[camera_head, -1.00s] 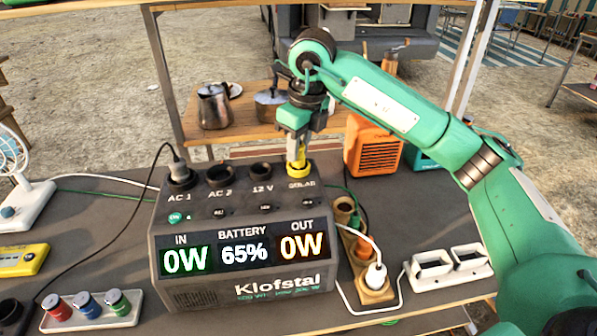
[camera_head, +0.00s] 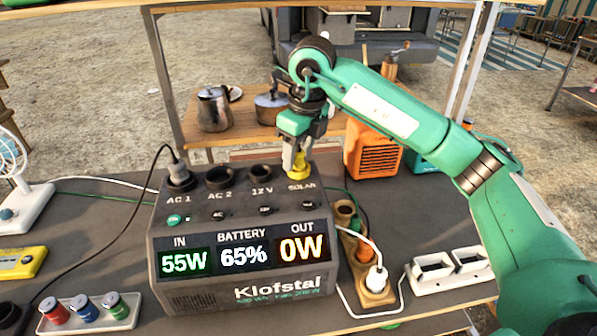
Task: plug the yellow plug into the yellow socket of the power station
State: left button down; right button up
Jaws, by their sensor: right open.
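The power station (camera_head: 240,290) stands on the grey table, its display reading IN 55W, BATTERY 65%, OUT 0W. The yellow plug (camera_head: 299,160) sits upright at the yellow socket (camera_head: 298,174), labelled SOLAR, at the right end of the top row. My right gripper (camera_head: 293,163) points down from above around the plug, its jaws open. The fingers partly hide the plug. My left gripper is not in view.
A black plug (camera_head: 178,168) stands in AC 1; AC 2 and 12 V are empty. A power strip (camera_head: 368,285) with a white plug lies right of the station. An orange heater (camera_head: 375,150) stands behind. Colored knobs (camera_head: 87,308) sit front left.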

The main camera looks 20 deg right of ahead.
pick_arm(q)
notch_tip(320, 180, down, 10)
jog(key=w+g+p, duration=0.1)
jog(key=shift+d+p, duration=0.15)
jog(key=shift+p, duration=0.15)
pick_arm(e)
notch_tip(320, 180, up, 14)
jog(key=s+d, duration=0.1)
jog(key=shift+s+f, duration=0.2)
jog(key=shift+s, duration=0.2)
